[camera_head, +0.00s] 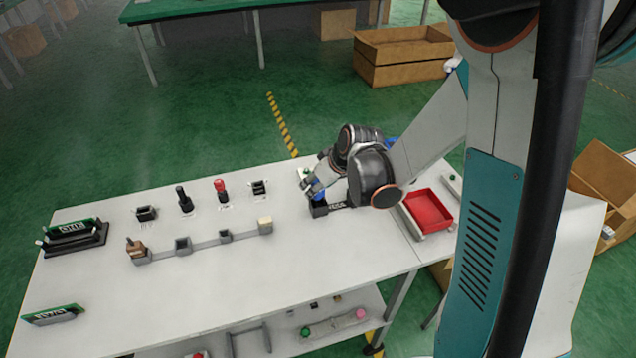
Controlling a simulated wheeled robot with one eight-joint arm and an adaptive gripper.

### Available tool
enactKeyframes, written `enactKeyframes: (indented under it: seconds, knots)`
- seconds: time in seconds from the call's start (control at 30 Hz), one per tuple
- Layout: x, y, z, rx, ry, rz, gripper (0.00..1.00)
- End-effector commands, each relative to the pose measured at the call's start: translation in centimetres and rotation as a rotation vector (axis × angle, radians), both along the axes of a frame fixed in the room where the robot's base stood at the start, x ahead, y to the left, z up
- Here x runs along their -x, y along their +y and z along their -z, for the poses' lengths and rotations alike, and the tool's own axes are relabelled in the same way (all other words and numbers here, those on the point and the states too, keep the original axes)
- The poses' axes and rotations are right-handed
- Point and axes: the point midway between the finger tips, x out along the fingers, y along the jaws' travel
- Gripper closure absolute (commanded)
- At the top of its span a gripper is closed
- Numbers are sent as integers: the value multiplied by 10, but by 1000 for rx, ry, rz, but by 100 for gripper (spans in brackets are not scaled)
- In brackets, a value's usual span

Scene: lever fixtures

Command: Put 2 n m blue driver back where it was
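My gripper (311,188) is at the back right of the white table, pointing down and to the left. A small blue piece (319,191) shows at its fingers, seemingly part of the blue driver; most of it is hidden. The view is too small to tell whether the fingers grip it. A black holder with white lettering (320,209) stands on the table just below the fingers and the blue piece. I cannot tell whether the blue piece is inside the holder or above it. Another blue patch (391,143) shows behind my arm.
Left of the gripper, lever fixtures stand in a row: black (259,188), red-topped (221,190) and black-handled (184,200). A grey rail (205,243) with sockets lies in front. A red tray (428,209) sits at right. The table's front middle (270,285) is clear.

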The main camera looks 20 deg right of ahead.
Motion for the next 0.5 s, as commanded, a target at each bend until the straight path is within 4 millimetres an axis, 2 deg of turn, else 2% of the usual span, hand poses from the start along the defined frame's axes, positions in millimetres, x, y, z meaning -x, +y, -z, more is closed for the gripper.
enactKeyframes:
  seconds: [0.17, 0.5]
  knots:
    - [7, -3, -16, 0, 0, 1, 52]
    - [39, -16, -73, -1, 1, 2, 52]
